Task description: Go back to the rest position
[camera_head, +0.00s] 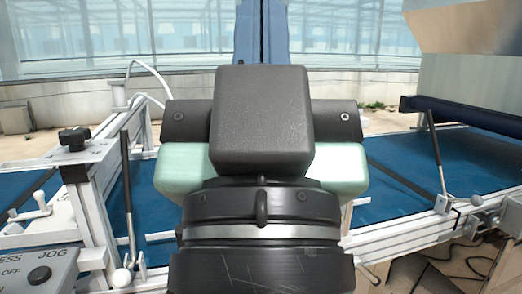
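The end of my arm fills the middle of the head view, seen from behind. A dark block-shaped housing and black round wrist links stand in front of the conveyor. My gripper (262,178) shows only as its dark body with pale green parts on both sides. Its fingertips are hidden behind the wrist, so I cannot see whether it is open or shut, or whether it holds anything.
The blue conveyor belt (400,178) runs across behind my arm, with metal frame rails (420,225) along its near side. A control panel (35,272) with a black knob is at lower left. A slanted metal hopper (465,28) is at upper right. Cables lie on the floor at lower right.

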